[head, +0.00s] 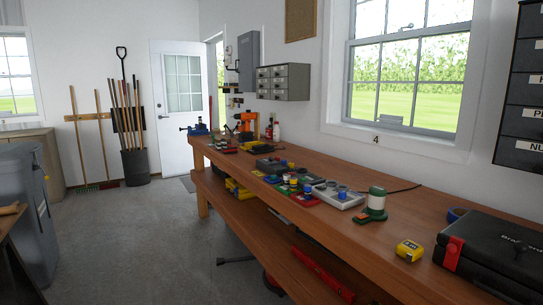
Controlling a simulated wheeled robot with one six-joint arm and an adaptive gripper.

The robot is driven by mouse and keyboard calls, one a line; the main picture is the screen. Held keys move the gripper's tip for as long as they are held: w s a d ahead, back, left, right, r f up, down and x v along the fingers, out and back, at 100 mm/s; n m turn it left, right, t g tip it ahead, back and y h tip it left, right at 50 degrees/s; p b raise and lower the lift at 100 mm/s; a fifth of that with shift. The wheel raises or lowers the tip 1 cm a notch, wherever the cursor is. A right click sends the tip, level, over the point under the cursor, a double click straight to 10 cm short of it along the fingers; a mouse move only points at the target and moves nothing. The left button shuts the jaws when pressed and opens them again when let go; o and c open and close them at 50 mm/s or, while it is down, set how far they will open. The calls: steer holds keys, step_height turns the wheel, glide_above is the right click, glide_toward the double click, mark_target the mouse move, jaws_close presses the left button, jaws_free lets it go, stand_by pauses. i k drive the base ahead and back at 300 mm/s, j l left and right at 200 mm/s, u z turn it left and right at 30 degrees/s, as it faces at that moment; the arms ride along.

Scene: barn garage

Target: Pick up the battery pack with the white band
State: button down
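A dark green upright item with a white band (376,201) stands on the wooden workbench (400,228), right of the middle in the head view. It looks like the battery pack with the white band, with a wider green foot at its lower left. It is upright and nothing covers it. My gripper is not in view.
A grey-white tray (338,197) with round blue-topped items stands just left of it, with several small coloured items further left. A yellow tape measure (409,250) and a black case with a red latch (490,253) are to the right. Open floor (150,240) lies left of the bench.

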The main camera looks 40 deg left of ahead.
mark_target(218, 146)
steer(key=u, duration=1.85)
steer(key=i+j+u, duration=0.15)
steer(key=i+u, duration=0.25)
steer(key=i, duration=0.45)
steer(key=i+u, duration=0.1)
steer(key=i, duration=1.3)
steer(key=i+j+z, duration=0.1)
steer(key=i+z, duration=0.3)
steer(key=i+j+z, duration=0.25)
steer(key=i+z, duration=0.15)
steer(key=i+j+z, duration=0.2)
steer(key=z, duration=0.25)
steer(key=i+j+z, duration=0.2)
steer(key=z, duration=0.25)
steer(key=i+j+z, duration=0.15)
steer(key=j+z, duration=0.3)
steer(key=i+j+z, duration=0.1)
steer(key=j+z, duration=0.15)
steer(key=z, duration=0.2)
steer(key=j+z, duration=0.4)
steer(key=j, duration=0.15)
steer(key=j+z, duration=0.4)
steer(key=j, duration=0.15)
